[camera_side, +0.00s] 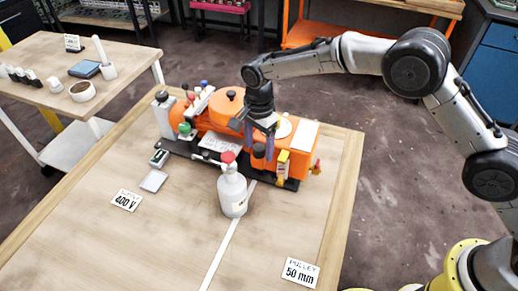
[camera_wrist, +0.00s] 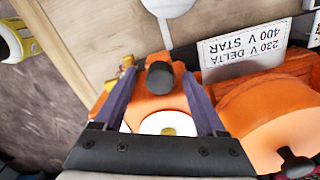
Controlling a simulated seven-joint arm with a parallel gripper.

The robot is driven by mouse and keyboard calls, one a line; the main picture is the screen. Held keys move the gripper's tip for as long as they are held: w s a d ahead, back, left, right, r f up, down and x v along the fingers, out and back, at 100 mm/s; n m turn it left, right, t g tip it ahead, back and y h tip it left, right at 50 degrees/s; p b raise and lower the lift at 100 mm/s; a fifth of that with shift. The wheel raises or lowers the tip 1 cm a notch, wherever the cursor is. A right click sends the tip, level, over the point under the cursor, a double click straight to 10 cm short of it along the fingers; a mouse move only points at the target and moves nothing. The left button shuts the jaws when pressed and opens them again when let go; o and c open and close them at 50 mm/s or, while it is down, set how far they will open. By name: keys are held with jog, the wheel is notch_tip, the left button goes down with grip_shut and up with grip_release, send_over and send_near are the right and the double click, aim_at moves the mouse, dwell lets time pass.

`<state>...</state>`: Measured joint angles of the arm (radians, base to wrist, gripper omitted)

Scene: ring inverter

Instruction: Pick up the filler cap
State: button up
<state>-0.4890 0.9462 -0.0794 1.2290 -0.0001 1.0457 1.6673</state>
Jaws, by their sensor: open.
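The orange machine (camera_side: 222,112) stands on a dark base on the wooden table. A short black cap (camera_side: 259,151), which looks like the filler cap, sits upright on its right part. In the wrist view the black cap (camera_wrist: 160,78) shows between my two purple fingers, near their tips. My gripper (camera_side: 260,146) points down over the machine's right part, open, with a finger on either side of the cap. In the wrist view my gripper (camera_wrist: 160,84) shows gaps between the cap and both fingers. I cannot tell how far down the fingertips reach.
A white bottle with a red top (camera_side: 232,190) stands in front of the machine. A white disc (camera_wrist: 168,124) lies close behind the cap. A yellow-labelled part (camera_side: 282,163) is at the machine's right end. The table's front is mostly clear except for cards (camera_side: 300,271).

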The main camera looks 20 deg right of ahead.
grip_shut()
dwell(0.3)
jog(key=shift+r, duration=0.15)
